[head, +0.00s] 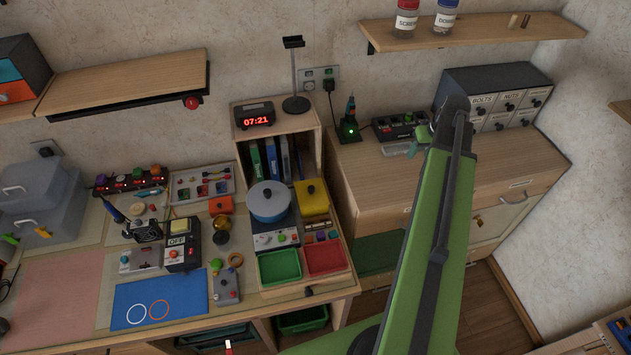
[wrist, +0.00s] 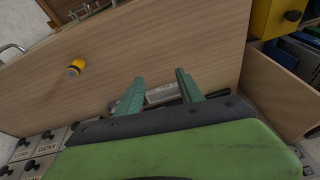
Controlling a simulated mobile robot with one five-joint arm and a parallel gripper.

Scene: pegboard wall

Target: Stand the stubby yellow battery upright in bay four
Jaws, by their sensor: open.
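The stubby yellow battery (wrist: 76,67) shows in the wrist view as a short yellow cylinder with a dark band. It is on the bare wooden cabinet top, left of my gripper and apart from it. I do not make it out in the head view, where my arm covers part of that top. My gripper (wrist: 160,78) is open and empty over the cabinet top; its green fingers also show in the head view (head: 420,140). A dark charger (head: 400,126) with several bays stands at the back of the top. I cannot read which bay is four.
A grey drawer unit (head: 495,98) with labelled drawers stands right of the charger. A black stand with a green light (head: 349,128) is to its left. A shelf (head: 475,33) with two jars hangs above. The cabinet top (head: 362,175) is clear at its front left.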

